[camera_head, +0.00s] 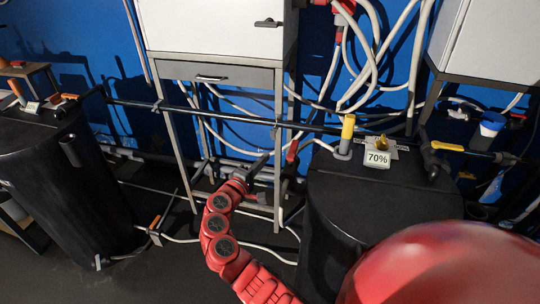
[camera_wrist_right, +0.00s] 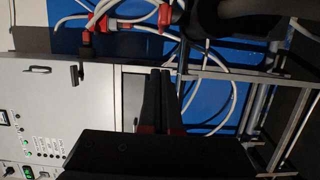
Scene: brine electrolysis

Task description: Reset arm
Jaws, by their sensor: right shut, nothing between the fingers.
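My right arm reaches up from the bottom of the head view. Its gripper (camera_head: 262,165) is in front of the drawer stand between the two black tanks, and its fingers are partly lost against the dark background. In the right wrist view the two dark fingers of the right gripper (camera_wrist_right: 160,98) lie side by side, shut and empty. My left gripper is not in view.
A cabinet (camera_head: 215,25) sits above the stand's drawer (camera_head: 215,75). A dark pipe (camera_head: 230,118) crosses. Pale hoses (camera_head: 375,60) hang behind.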

